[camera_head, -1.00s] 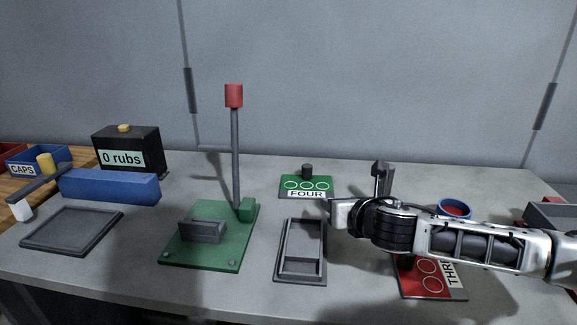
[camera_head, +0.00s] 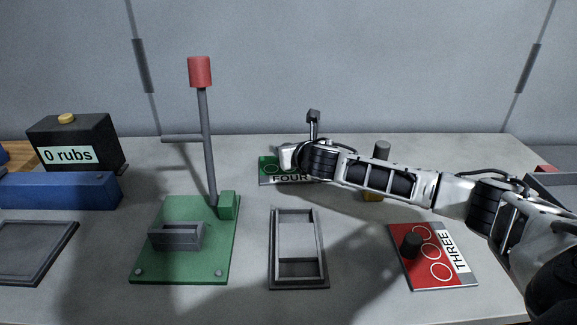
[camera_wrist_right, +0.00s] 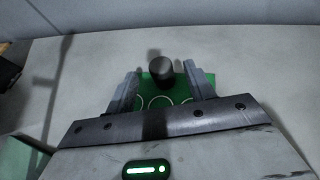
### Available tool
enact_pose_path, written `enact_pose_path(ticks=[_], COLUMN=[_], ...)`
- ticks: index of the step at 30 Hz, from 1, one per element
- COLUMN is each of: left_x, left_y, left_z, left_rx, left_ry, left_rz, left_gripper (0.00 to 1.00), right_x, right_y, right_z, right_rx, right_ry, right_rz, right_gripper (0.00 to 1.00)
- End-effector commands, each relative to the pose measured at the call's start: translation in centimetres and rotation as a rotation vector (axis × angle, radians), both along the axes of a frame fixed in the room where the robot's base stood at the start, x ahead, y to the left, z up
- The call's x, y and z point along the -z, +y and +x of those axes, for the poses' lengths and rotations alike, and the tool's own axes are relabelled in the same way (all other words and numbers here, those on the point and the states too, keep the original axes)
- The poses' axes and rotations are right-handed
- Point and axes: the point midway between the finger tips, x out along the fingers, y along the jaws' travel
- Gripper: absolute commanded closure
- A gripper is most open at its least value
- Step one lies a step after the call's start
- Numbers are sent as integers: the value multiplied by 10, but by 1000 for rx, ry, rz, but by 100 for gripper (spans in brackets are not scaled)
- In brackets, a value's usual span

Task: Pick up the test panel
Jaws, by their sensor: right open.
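Two panels with knobs are in the head view: a green one marked FOUR (camera_head: 268,172) at the back and a red one marked THREE (camera_head: 437,268) at the front right. No label says which is the test panel. My right gripper (camera_wrist_right: 161,72) is open above the green panel. In the right wrist view, the green panel (camera_wrist_right: 158,92) and its dark upright knob (camera_wrist_right: 160,69) show between the two fingers, with no grip on the knob visible. My left gripper is not in view.
A green base (camera_head: 183,265) with a grey post and red top stands left of centre. A grey open frame (camera_head: 298,281) lies in the middle. At left are a black "0 rubs" box (camera_head: 98,136), a blue block (camera_head: 70,190) and a grey tray (camera_head: 30,278).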

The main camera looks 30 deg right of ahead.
Motion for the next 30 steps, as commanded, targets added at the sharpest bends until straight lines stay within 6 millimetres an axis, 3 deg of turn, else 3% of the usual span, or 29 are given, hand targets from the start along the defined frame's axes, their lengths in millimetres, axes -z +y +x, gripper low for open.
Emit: enact_pose_path(ticks=[12, 23, 28, 29, 30], left_x=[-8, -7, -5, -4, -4], left_y=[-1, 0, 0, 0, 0], left_z=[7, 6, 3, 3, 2], left_rx=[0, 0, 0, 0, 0], left_ry=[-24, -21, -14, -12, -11], left_rz=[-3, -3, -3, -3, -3], left_gripper=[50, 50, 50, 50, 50], right_x=[18, 21, 21, 21, 21], right_y=[-10, -12, -12, -12, -12], right_z=[41, 47, 47, 47, 47], right_rx=[2, 0, 0, 0, 0], right_ry=[0, 0, 0, 0, 0], right_rz=[1, 0, 0, 0, 0], right_gripper=[46, 46, 94, 100, 100])
